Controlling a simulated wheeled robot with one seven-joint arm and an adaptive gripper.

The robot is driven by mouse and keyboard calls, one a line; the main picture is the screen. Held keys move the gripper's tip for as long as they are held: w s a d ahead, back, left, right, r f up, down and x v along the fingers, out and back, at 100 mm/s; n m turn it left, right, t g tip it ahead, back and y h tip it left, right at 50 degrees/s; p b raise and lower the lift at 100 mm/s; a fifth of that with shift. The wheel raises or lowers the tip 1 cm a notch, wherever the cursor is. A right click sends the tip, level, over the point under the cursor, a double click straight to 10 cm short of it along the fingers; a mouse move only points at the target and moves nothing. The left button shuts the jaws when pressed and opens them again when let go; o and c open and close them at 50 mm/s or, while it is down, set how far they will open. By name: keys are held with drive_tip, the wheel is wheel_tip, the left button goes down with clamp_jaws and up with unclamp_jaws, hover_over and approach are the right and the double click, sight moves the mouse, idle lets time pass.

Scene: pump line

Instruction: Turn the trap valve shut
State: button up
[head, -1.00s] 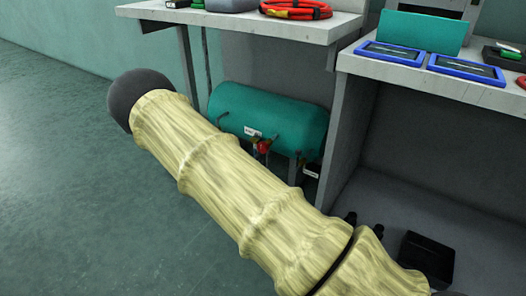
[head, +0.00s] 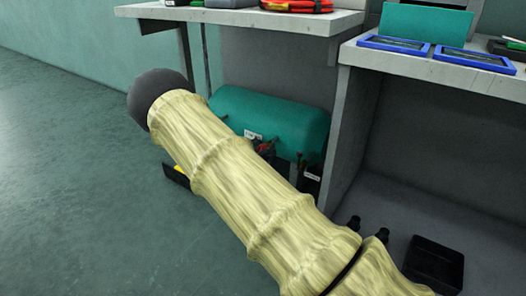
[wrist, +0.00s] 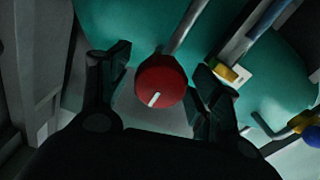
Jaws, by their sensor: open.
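A teal tank (head: 285,118) lies under the left bench in the head view. A red valve knob (head: 265,147) sits on its front, partly behind my arm. In the wrist view the red knob (wrist: 160,80) has a white mark slanting across its face, and the tank (wrist: 130,25) is behind it. My gripper (wrist: 158,92) is open, with one finger on each side of the knob. I see gaps on both sides, and cannot tell how deep the knob is between the fingers. In the head view my arm hides the gripper.
Pipes with a yellow fitting (wrist: 228,73) and a blue knob (wrist: 312,134) are right of my gripper. The left bench (head: 240,16) overhangs the tank. A grey bench side (head: 350,125) stands to the right. A black bin (head: 433,262) is on the lower right. Floor at left is clear.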

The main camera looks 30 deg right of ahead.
drive_tip(key=c, duration=1)
drive_tip(key=shift+c, duration=0.2)
drive_tip(key=shift+p, duration=0.4)
drive_tip(key=m+p, duration=0.3)
drive_tip(key=shift+r, duration=0.2)
drive_tip(key=m+p, duration=0.4)
drive_tip(key=m, duration=0.1)
drive_tip(key=shift+s+f+m, duration=0.1)
drive_tip(key=shift+m, duration=0.2)
drive_tip(key=m+p, duration=0.2)
drive_tip(key=m, duration=0.2)
drive_tip(key=shift+p, duration=0.35)
drive_tip(key=m+p, duration=0.2)
drive_tip(key=m, duration=0.3)
drive_tip(key=shift+f, duration=0.2)
